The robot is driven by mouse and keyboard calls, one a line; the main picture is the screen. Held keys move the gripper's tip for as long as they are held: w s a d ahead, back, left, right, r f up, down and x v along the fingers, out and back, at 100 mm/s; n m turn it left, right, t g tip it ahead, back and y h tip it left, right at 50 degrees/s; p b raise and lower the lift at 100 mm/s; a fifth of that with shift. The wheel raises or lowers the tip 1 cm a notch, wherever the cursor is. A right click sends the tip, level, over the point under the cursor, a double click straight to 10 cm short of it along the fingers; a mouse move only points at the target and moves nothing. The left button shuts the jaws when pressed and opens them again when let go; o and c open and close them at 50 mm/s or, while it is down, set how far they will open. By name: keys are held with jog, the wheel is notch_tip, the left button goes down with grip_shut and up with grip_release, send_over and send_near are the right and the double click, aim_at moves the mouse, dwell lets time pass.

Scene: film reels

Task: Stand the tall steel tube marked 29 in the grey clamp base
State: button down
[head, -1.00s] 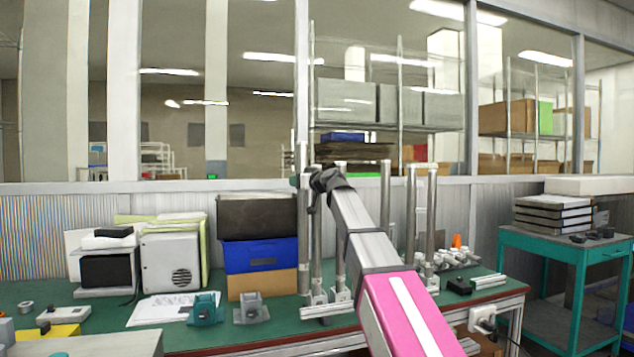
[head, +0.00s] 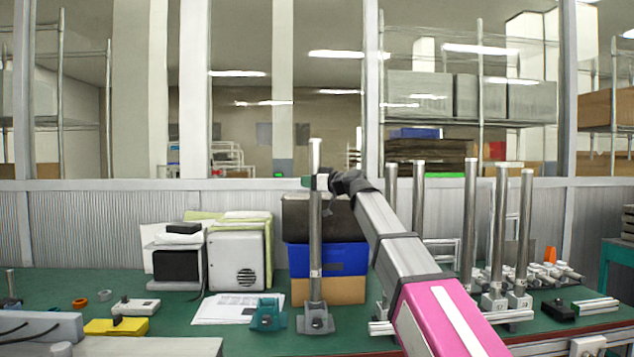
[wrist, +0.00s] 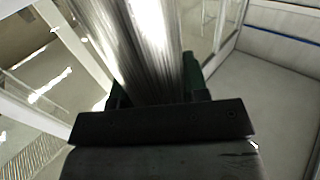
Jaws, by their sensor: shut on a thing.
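The tall steel tube (head: 315,235) stands upright in my gripper (head: 317,183), which is shut on its upper part. A pale band shows low on the tube, but I cannot read a number. The grey clamp base (head: 315,322) sits on the green bench directly below the tube in the head view. The tube's lower end meets the top of the base in the picture; I cannot tell whether it is inside the collar or just above it. In the wrist view the shiny tube (wrist: 150,45) runs up from between the jaws.
A teal clamp base (head: 268,315) is just left of the grey one. Blue and tan boxes (head: 340,260) stand close behind the tube. Several other steel tubes (head: 497,230) stand on the right. Bench space at left holds small tools and a yellow block (head: 115,326).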

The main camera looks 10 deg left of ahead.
jog(key=shift+f, duration=3.3)
jog(key=c, duration=0.9)
grip_release()
jog(key=shift+d, duration=0.1)
send_near(312, 201)
jog(key=shift+w+f, duration=0.2)
jog(key=shift+w, duration=0.8)
